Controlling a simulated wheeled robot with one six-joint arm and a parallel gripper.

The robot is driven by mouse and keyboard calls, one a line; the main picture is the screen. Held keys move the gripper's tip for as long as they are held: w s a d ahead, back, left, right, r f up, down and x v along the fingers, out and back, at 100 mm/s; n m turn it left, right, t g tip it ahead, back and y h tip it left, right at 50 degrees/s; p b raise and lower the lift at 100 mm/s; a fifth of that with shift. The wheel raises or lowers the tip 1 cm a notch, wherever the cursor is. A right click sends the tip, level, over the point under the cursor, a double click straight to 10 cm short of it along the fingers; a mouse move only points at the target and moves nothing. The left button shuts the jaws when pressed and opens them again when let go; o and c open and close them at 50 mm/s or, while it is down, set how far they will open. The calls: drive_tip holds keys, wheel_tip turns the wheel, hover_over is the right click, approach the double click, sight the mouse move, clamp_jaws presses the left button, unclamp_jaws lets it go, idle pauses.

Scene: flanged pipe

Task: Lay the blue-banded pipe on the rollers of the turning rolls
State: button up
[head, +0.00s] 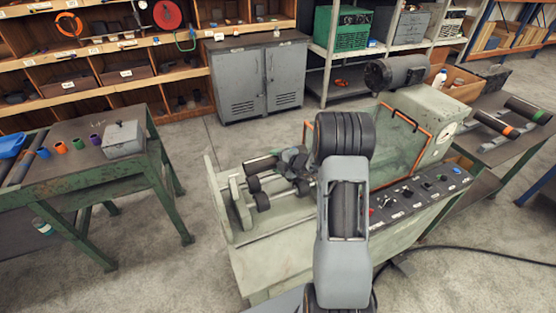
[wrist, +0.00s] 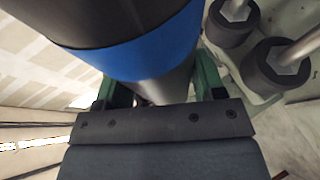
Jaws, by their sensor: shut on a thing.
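The blue-banded pipe (wrist: 150,50) fills the top of the wrist view, dark with a bright blue band and a greyer stretch beyond it. My gripper (wrist: 158,88) is shut on it, with green jaws on both sides. In the head view a dark stretch of the pipe (head: 260,165) sticks out left of my gripper (head: 291,159), over the turning rolls (head: 285,262). Dark rollers (head: 262,201) show below it; two rollers (wrist: 275,66) also show beside the pipe in the wrist view. The blue band is hidden in the head view. I cannot tell whether the pipe touches the rollers.
The machine's upright end plates (head: 228,203) stand at the left, and an orange-framed guard (head: 395,125) and control panel (head: 420,195) at the right. A bench at right holds orange-banded (head: 495,123) and green-banded (head: 527,109) pipes. A green table (head: 85,170) stands at left.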

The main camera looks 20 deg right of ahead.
wheel_tip(320, 180, down, 10)
drive_tip(key=b, duration=0.7)
drive_tip(key=shift+r, duration=0.1)
drive_tip(key=o, duration=1.5)
drive_tip(key=shift+o, duration=0.7)
drive_tip(key=shift+s+b, duration=0.1)
drive_tip(key=shift+b, duration=0.2)
wheel_tip(320, 180, up, 10)
drive_tip(key=p, duration=0.8)
drive_tip(key=shift+f, duration=0.25)
drive_tip(key=shift+r+p, duration=0.55)
drive_tip(key=shift+r, duration=0.7)
